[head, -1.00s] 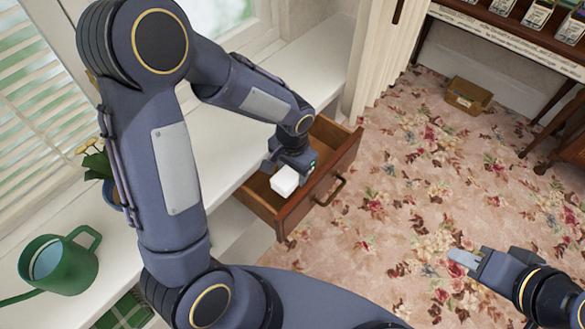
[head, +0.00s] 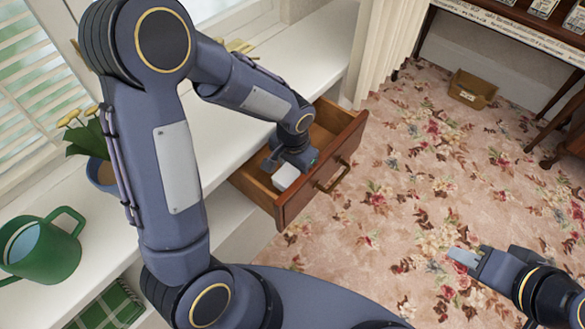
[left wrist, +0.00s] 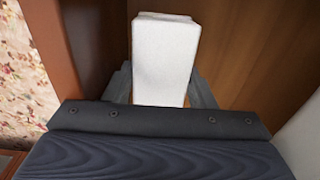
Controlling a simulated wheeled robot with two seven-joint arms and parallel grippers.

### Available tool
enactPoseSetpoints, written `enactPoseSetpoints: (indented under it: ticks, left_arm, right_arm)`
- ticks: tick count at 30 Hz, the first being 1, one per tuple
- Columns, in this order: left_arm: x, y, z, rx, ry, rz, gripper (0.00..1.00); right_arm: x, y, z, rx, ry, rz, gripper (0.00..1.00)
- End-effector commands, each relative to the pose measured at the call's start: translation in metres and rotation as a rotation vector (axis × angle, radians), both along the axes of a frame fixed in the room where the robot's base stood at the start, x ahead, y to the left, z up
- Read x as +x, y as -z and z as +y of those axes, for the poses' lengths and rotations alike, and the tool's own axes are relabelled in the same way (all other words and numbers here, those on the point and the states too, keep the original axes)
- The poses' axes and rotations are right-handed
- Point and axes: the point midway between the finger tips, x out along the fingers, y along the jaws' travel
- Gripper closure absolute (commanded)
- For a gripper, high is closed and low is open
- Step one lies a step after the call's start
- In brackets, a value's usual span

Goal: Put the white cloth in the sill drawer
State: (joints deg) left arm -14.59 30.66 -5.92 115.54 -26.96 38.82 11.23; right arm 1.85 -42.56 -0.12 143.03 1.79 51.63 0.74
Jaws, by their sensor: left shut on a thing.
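The white cloth (head: 286,177) is a compact, folded block. My left gripper (head: 277,165) is shut on it and holds it inside the open sill drawer (head: 327,171). In the left wrist view the cloth (left wrist: 164,60) stands between the two fingers (left wrist: 160,88), with the drawer's wooden floor and a side wall (left wrist: 55,50) around it. I cannot tell whether the cloth touches the drawer floor. My right gripper (head: 464,257) is over the carpet at the lower right, empty; its fingers look close together and the gap is unclear.
The white sill (head: 235,130) holds a green watering can (head: 45,247) and a potted yellow flower (head: 95,150). A cardboard box (head: 472,89) is on the floral carpet. The carpet in front of the drawer is clear.

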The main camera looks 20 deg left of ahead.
Motion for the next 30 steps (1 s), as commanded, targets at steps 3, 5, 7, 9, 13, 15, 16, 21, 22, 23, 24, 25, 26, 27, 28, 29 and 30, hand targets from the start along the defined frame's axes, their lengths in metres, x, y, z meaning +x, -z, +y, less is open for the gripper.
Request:
enactPoseSetpoints:
  ticks: [3, 5, 7, 9, 13, 15, 16, 21, 22, 23, 24, 25, 26, 27, 28, 29, 30]
  left_arm:
    - [-0.009, 0.020, 0.003, 0.011, -0.001, 0.030, 0.68]
    - [-0.009, 0.020, 0.004, 0.011, -0.002, 0.031, 0.68]
    - [-0.009, 0.021, 0.004, 0.012, -0.003, 0.031, 0.68]
    - [-0.009, 0.022, 0.005, 0.013, -0.004, 0.030, 0.42]
    - [-0.009, 0.022, 0.005, 0.013, -0.004, 0.030, 0.28]
    - [-0.009, 0.022, 0.005, 0.013, -0.004, 0.030, 0.28]
    - [-0.009, 0.021, 0.005, 0.013, -0.004, 0.029, 0.28]
    - [-0.008, 0.002, 0.005, 0.011, -0.004, 0.019, 0.28]
    - [-0.009, -0.004, 0.005, 0.011, -0.004, 0.018, 0.25]
    - [-0.009, -0.010, 0.005, 0.010, -0.004, 0.016, 0.24]
    - [-0.009, -0.020, 0.004, 0.008, -0.003, 0.012, 0.24]
    - [-0.009, -0.026, 0.003, 0.006, -0.003, 0.008, 0.24]
    - [-0.009, -0.033, 0.002, 0.004, -0.003, 0.005, 0.24]
    - [-0.009, -0.042, 0.002, 0.002, -0.003, 0.001, 0.24]
    - [-0.009, -0.048, 0.001, 0.001, -0.003, -0.003, 0.24]
    - [-0.009, -0.054, 0.001, 0.000, -0.003, -0.004, 0.24]
    - [-0.009, -0.060, 0.000, -0.001, -0.003, -0.007, 0.24]
  right_arm:
    - [0.000, 0.007, 0.000, 0.000, 0.000, 0.000, 0.67]
    - [0.000, 0.008, 0.000, 0.000, 0.000, 0.000, 0.67]
    - [0.000, 0.008, 0.000, 0.000, 0.000, 0.000, 0.67]
    - [0.000, 0.009, 0.000, 0.000, 0.000, 0.000, 0.67]
    - [0.000, 0.009, 0.000, 0.000, 0.000, 0.000, 0.67]
    - [0.000, 0.010, 0.000, 0.000, 0.000, 0.000, 0.67]
    - [0.000, 0.009, 0.000, 0.000, 0.000, 0.000, 0.67]
    - [0.000, 0.004, 0.000, 0.000, 0.000, 0.000, 0.67]
    - [0.000, 0.003, 0.000, 0.000, 0.000, 0.000, 0.67]
    - [0.000, 0.002, 0.000, 0.000, 0.000, 0.000, 0.67]
    - [0.000, 0.000, 0.000, 0.000, 0.000, 0.000, 0.67]
    - [0.000, -0.002, 0.000, 0.000, 0.000, 0.000, 0.67]
    - [0.000, -0.004, 0.000, 0.000, 0.000, 0.000, 0.67]
    - [0.000, -0.006, 0.000, 0.000, 0.000, 0.000, 0.67]
    - [0.000, -0.007, 0.000, 0.000, 0.000, 0.000, 0.67]
    - [0.000, -0.008, 0.000, 0.000, 0.000, 0.000, 0.67]
    - [0.000, -0.010, 0.000, 0.000, 0.000, 0.000, 0.67]
